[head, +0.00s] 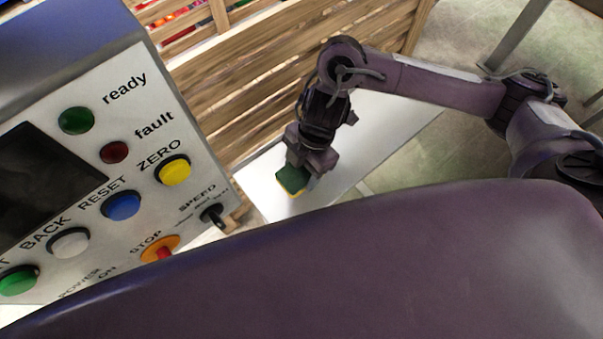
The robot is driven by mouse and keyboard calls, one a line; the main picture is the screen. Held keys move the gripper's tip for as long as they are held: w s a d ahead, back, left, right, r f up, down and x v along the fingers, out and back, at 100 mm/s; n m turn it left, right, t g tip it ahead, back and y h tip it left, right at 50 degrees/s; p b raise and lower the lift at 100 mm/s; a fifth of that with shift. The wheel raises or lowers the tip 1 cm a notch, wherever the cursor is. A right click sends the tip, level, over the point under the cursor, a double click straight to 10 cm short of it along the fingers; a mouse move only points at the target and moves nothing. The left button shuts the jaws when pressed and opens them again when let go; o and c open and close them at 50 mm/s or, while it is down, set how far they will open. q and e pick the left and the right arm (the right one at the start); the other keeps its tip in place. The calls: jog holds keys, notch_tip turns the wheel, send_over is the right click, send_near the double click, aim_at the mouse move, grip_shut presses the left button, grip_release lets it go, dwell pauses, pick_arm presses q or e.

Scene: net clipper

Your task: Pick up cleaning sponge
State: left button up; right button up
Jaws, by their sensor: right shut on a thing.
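The cleaning sponge (291,182) is small, with a dark green top and a yellow lower layer. It shows near the middle of the head view. My right gripper (296,170) points down and is shut on the sponge, covering its upper part. The sponge is over a white surface (258,186); I cannot tell whether it touches that surface. My left gripper is not in view.
A control panel (140,205) with coloured buttons and a dark screen stands at the left. A wooden slatted crate (235,85) is behind my right gripper. The white surface is bare around the sponge. A grey post (517,35) stands at the upper right.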

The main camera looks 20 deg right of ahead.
aim_at(302, 170)
notch_tip(302, 170, up, 14)
jog(key=r+p, duration=0.1)
jog(key=p, duration=0.2)
jog(key=w+d+r+m+t+h+b, duration=0.1)
jog(key=w+d+m, duration=0.3)
jog(key=m, duration=0.7)
jog(key=w+d+r+m+t+h, duration=0.2)
jog(key=w+d+m+t, duration=0.1)
jog(key=w+m, duration=0.5)
jog(key=d+m, duration=0.1)
jog(key=m, duration=0.2)
jog(key=shift+w+d+r+b, duration=0.15)
jog(key=shift+w+d+b, duration=0.1)
jog(key=shift+d+b, duration=0.15)
